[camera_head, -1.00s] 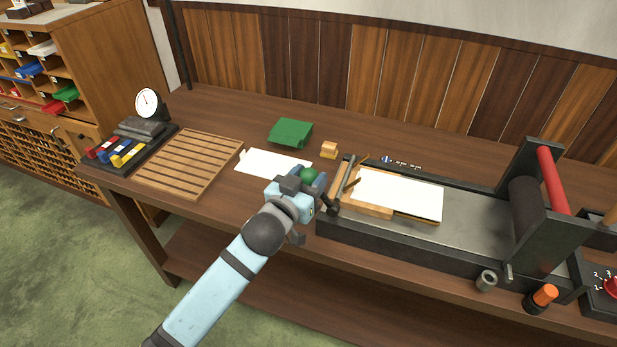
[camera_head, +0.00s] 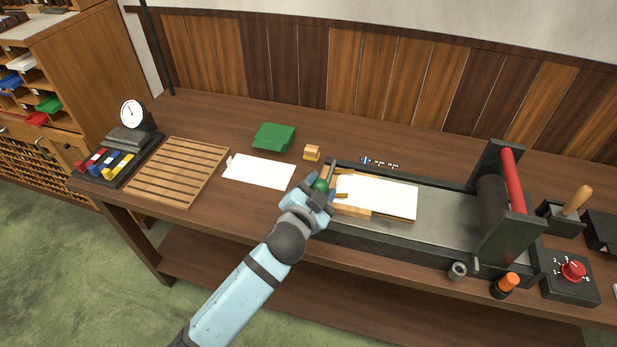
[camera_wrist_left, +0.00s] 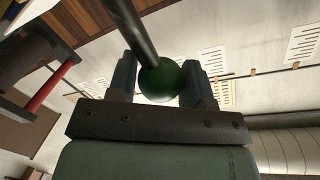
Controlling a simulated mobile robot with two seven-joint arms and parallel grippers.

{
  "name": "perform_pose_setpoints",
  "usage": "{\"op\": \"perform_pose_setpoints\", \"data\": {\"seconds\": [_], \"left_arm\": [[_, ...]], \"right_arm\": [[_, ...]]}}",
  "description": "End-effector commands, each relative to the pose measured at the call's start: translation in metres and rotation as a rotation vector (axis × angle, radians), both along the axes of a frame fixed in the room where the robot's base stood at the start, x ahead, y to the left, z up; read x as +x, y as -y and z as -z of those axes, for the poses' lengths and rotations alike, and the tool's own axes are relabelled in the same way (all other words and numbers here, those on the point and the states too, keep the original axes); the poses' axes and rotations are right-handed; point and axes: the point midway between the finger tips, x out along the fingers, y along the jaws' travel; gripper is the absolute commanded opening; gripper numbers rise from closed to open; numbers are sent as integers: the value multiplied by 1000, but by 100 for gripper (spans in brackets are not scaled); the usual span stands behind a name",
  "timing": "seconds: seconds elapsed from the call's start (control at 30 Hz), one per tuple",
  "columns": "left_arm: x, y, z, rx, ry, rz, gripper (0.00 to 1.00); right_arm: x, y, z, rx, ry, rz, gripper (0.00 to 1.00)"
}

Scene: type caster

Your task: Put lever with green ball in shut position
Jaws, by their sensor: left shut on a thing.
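The green ball (camera_head: 321,185) is the knob at the end of the lever, at the left end of the press bed. My left gripper (camera_head: 318,190) is shut on the ball. In the left wrist view the ball (camera_wrist_left: 160,82) sits between the two fingers, and the dark lever rod (camera_wrist_left: 132,30) runs from it toward the top of the picture. In the head view my gripper hides most of the lever and its pivot. My right gripper is in neither view.
A white sheet (camera_head: 377,196) lies on the press bed (camera_head: 445,222), with the roller and red bar (camera_head: 512,180) at the right. A wooden rack (camera_head: 178,172) is further left.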

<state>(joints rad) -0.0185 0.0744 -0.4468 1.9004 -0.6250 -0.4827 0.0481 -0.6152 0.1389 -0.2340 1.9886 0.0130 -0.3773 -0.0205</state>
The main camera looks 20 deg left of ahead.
Motion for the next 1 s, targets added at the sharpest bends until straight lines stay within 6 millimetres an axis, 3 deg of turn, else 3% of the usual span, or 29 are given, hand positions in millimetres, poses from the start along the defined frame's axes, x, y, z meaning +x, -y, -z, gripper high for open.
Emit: {"op": "perform_pose_setpoints", "data": {"seconds": [0.4, 1.0], "left_arm": [[0, 22, 3, 266, 9, -5, 4], [0, 28, 6, 334, 13, -5, 4]], "right_arm": [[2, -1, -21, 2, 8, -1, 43], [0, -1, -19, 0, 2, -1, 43]]}}
